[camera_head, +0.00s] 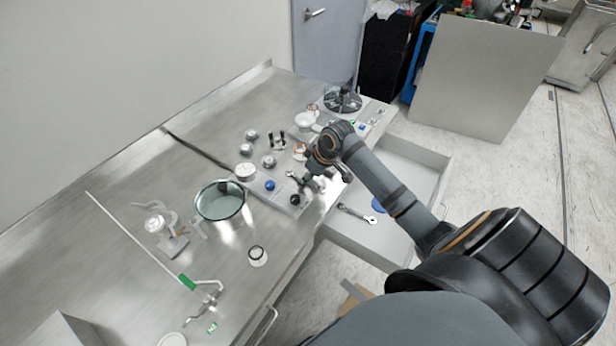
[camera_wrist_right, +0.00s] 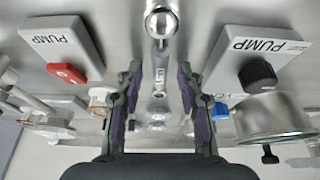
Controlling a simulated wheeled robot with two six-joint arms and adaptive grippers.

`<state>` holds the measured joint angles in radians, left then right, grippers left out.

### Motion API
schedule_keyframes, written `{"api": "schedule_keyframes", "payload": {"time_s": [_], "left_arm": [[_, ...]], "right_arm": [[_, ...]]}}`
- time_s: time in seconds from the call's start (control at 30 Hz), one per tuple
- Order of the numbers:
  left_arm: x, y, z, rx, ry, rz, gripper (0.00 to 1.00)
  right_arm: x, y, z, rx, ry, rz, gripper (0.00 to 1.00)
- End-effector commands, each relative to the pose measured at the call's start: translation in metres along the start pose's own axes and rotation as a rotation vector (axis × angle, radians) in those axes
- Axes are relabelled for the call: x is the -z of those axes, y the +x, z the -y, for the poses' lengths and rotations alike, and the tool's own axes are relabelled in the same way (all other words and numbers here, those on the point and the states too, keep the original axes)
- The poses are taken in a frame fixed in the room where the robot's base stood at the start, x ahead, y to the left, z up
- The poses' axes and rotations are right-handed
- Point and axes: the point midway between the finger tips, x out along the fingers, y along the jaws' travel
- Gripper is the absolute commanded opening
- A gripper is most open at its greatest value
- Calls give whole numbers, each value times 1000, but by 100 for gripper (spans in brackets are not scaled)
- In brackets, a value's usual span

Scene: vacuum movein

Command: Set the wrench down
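My right gripper (camera_wrist_right: 157,75) is open. Its purple-padded fingers stand on either side of the shaft with a gap at each side. In the head view my right gripper (camera_head: 313,182) is low over the bench's front edge, and a wrench end (camera_head: 293,176) shows just left of it. A second wrench-like tool (camera_head: 357,213) lies in the open drawer. My left gripper is not in view.
In the right wrist view, a PUMP block with a red knob (camera_wrist_right: 66,72) is at left and one with a black knob (camera_wrist_right: 257,74) at right. A glass dish (camera_head: 220,213) stands on the bench. The open drawer (camera_head: 340,245) juts out below my arm.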

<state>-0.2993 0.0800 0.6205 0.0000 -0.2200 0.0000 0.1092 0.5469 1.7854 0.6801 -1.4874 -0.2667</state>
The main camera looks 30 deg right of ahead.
Motion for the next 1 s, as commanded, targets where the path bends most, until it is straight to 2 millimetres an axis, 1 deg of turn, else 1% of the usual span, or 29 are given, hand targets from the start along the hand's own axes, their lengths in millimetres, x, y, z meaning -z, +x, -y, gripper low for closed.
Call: {"api": "schedule_keyframes", "payload": {"time_s": [0.07,0.17,0.27,0.4,0.5,0.6,0.8,1.0], "left_arm": [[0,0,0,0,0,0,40],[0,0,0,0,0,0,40],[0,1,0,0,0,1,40],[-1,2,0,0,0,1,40],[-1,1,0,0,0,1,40],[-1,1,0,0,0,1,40],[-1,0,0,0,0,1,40],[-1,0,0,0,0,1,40]], "right_arm": [[0,-1,0,-1,0,0,38],[1,-8,-2,-4,-2,0,38],[1,-28,-2,-6,-5,0,38],[0,-65,-3,-10,-6,2,38],[0,-87,-3,-9,-5,3,38],[0,-104,-2,-6,-4,3,38],[1,-120,-1,-2,0,1,38],[1,-123,0,1,0,-1,38]]}}
